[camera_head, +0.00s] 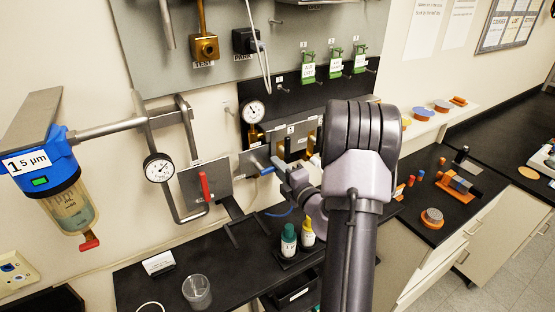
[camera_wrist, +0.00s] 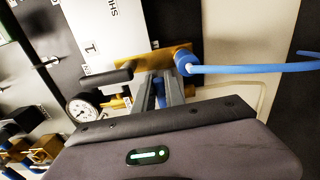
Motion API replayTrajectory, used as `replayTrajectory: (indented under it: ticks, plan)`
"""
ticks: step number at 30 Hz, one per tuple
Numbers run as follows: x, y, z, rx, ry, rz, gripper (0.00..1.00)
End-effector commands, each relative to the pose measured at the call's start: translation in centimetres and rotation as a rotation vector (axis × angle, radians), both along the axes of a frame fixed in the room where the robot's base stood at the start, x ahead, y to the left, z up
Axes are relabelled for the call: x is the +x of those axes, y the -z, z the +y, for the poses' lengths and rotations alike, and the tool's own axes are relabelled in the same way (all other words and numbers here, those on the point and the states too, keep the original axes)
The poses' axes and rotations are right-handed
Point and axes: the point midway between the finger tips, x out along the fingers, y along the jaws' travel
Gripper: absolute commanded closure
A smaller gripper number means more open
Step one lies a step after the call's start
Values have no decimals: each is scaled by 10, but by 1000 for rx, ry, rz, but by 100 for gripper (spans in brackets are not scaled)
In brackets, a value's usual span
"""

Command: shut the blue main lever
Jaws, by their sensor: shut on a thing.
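The blue main lever (camera_head: 267,171) shows as a short blue handle on the wall panel, left of my gripper's tips. My gripper (camera_head: 278,164) reaches to it from the right, in front of the panel. In the wrist view, my gripper's two grey fingers (camera_wrist: 161,90) are closed around a narrow blue piece, which I take to be the lever (camera_wrist: 159,93). Most of the lever is hidden by the fingers there. The lever's pivot is not clear in either view.
A red lever (camera_head: 205,187) and a gauge (camera_head: 158,168) are at the left. A blue fitting with a blue hose (camera_wrist: 240,68) is close by the fingers. Green and yellow bottles (camera_head: 289,240) stand below on the black bench, near a clear beaker (camera_head: 197,291).

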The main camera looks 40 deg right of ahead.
Motion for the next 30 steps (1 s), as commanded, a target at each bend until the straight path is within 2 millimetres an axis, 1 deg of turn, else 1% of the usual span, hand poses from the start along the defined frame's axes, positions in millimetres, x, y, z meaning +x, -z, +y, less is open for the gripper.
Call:
replayTrajectory:
  ticks: [7,20,21,23,24,30]
  plan:
    - [0,2,0,45,0,-11,100]
    - [0,3,0,52,-1,-11,100]
    - [0,3,0,52,-1,-11,80]
    - [0,3,0,52,-1,-11,68]
    - [0,3,0,52,0,-11,64]
    - [0,3,0,51,0,-12,64]
